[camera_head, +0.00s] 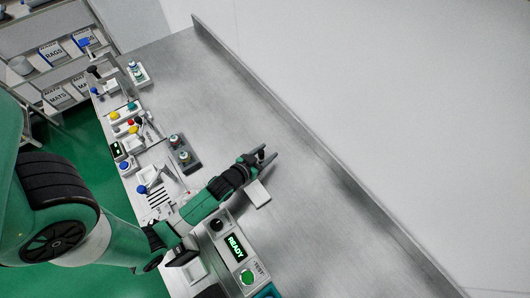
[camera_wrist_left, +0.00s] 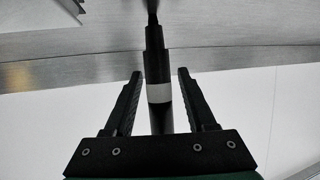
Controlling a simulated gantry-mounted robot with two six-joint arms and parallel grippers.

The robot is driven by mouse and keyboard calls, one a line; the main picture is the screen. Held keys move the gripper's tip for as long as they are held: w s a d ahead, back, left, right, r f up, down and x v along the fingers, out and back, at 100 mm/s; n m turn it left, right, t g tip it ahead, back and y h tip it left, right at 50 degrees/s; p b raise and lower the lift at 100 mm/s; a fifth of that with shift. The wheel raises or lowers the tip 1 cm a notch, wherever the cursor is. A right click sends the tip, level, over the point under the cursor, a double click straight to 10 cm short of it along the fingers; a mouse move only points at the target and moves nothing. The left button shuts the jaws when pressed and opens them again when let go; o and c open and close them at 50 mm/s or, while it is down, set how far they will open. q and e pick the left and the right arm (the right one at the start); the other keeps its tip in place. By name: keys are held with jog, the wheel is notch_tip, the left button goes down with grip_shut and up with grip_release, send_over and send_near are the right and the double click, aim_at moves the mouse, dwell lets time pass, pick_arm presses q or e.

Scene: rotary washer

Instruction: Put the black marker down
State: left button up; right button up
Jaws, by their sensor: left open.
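The black marker (camera_wrist_left: 157,65) has a pale band and a narrow tip. In the left wrist view it lies between the two fingers of my left gripper (camera_wrist_left: 160,75), with gaps on both sides. Its narrow end points toward the steel bench top; I cannot tell for certain whether it touches. In the head view my left gripper (camera_head: 268,155) is open over the middle of the bench (camera_head: 310,200), and a small dark part of the marker (camera_head: 259,155) may show between the fingers. My right gripper is not in view.
A pale flat block (camera_head: 258,193) lies just below the left gripper. A panel reading READY (camera_head: 235,246) is at the front. Grey fixture (camera_head: 184,155), bottles (camera_head: 136,71) and coloured buttons line the left edge. The bench to the right is clear up to the raised back edge (camera_head: 290,112).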

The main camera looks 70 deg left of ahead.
pick_arm(q)
jog(key=shift+r, duration=0.3)
jog(key=v, duration=1.2)
jog(key=shift+p, duration=0.45)
jog(key=shift+f, duration=0.15)
